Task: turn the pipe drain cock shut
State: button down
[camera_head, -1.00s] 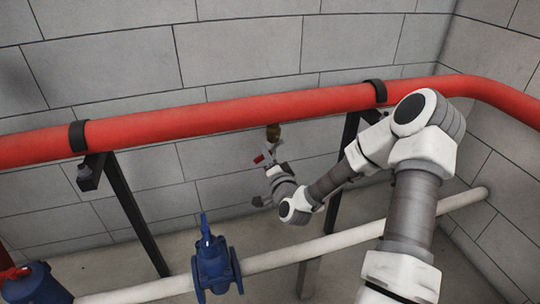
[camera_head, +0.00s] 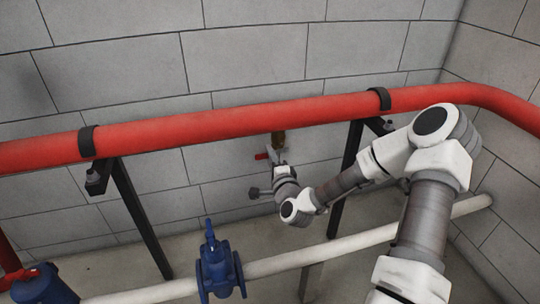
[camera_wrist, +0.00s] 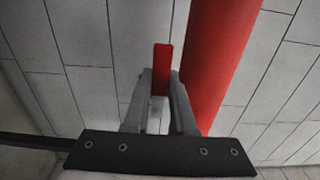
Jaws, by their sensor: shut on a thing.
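The drain cock's brass body (camera_head: 278,142) hangs under the red pipe in the head view. Its red lever (camera_head: 261,156) sticks out to the left just below the body and looks about level. My gripper (camera_head: 280,162) is right at the cock, below the brass body. In the wrist view the red lever (camera_wrist: 162,68) stands upright between the two grey fingers of my gripper (camera_wrist: 160,88), which are shut on it. The lever's far part extends past the fingertips.
The red pipe (camera_head: 230,124) runs along the block wall on black brackets (camera_head: 140,215); it passes close beside my fingers in the wrist view (camera_wrist: 215,60). Below are a white pipe (camera_head: 290,262) and a blue valve (camera_head: 218,265). Another blue fitting (camera_head: 42,284) stands lower left.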

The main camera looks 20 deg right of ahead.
jog(key=c, duration=0.7)
grip_release()
jog(key=shift+c, duration=0.2)
jog(key=s+p, duration=0.8)
jog(key=s, duration=0.9)
jog(key=shift+s+p, duration=0.25)
jog(key=shift+p, duration=0.15)
